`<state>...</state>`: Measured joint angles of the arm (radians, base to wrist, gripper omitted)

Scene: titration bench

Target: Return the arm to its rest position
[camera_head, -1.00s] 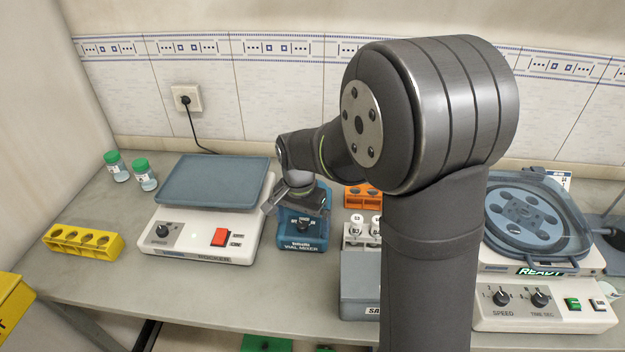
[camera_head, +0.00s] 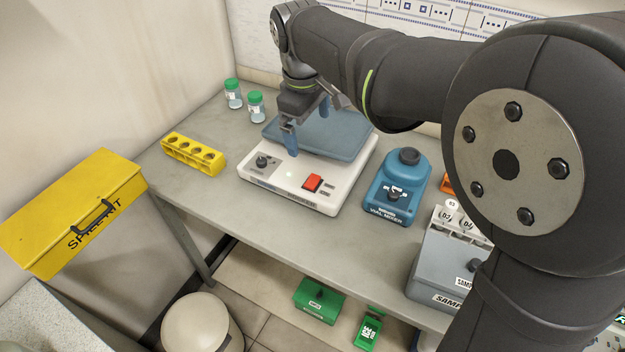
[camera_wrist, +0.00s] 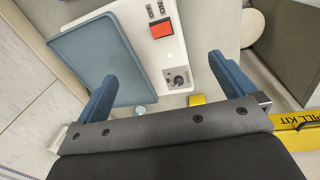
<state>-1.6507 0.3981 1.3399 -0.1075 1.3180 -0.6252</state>
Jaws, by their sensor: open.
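My gripper (camera_head: 308,126) hangs from my arm above the rocker (camera_head: 322,190), a white box with a blue-grey tray on top (camera_head: 318,137). Its two blue fingers are apart with nothing between them. In the wrist view my gripper (camera_wrist: 165,85) also shows open, with the rocker's tray (camera_wrist: 100,55) and its red switch (camera_wrist: 161,29) beyond the fingers. My arm reaches from the right side of the head view across the bench and hides much of the back wall.
A yellow spill kit (camera_head: 75,215) is at far left. The front bench strip is clear.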

